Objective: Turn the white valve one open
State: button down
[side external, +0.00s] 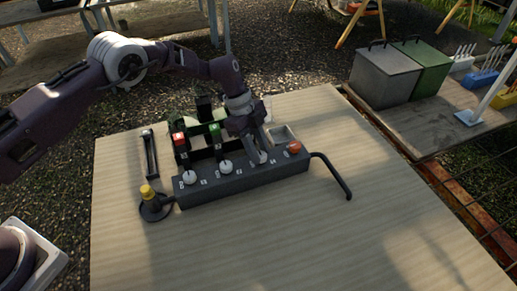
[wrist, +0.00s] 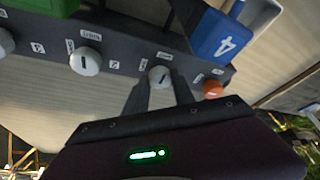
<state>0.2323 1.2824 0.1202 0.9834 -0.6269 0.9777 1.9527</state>
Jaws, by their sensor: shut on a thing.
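A dark grey valve panel (side external: 245,178) lies on the table with a row of three white knobs and one orange knob (side external: 295,147). The white knobs are the left one (side external: 190,177), the middle one (side external: 225,167) and one next to the orange knob (wrist: 160,75). My gripper (side external: 260,155) points down at this last white knob. In the wrist view its two fingers stand on either side of the knob, shut on it. A dark pointer line shows on the knob's face, slightly tilted. The small panel lettering is too unclear to say which valve is number one.
Behind the panel stand blocks with a red top (side external: 179,139), a green top (side external: 214,129) and a blue one (wrist: 222,36). A yellow-topped post (side external: 148,192) stands at the panel's left, and a black bent pipe (side external: 335,175) extends right. The front table is clear.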

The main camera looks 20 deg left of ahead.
jog(key=shift+n, duration=0.4)
jog(key=n+t, duration=0.1)
jog(key=n, duration=0.2)
jog(key=shift+s+n+t, duration=0.15)
jog(key=shift+n+t, duration=0.25)
jog(key=n, duration=0.2)
jog(key=n+t, duration=0.1)
jog(key=n, duration=0.1)
jog(key=shift+s+t+y, duration=0.15)
jog(key=shift+t+y, duration=0.15)
jog(key=shift+y, duration=0.1)
jog(key=n, duration=0.2)
jog(key=n+t+y, duration=0.1)
jog(key=n, duration=0.2)
jog(key=shift+s+d, duration=0.1)
jog(key=shift+d, duration=0.1)
jog(key=shift+d+n+t+y, duration=0.15)
jog(key=shift+n+y, duration=0.3)
jog(key=shift+n, duration=0.55)
jog(key=shift+a+n+t+y, duration=0.15)
jog(key=shift+n+y, duration=0.3)
jog(key=shift+n, duration=0.55)
jog(key=shift+d+n, duration=0.1)
jog(key=shift+n, duration=0.2)
jog(key=c, duration=1.1)
grip_release()
jog(key=shift+o, duration=0.2)
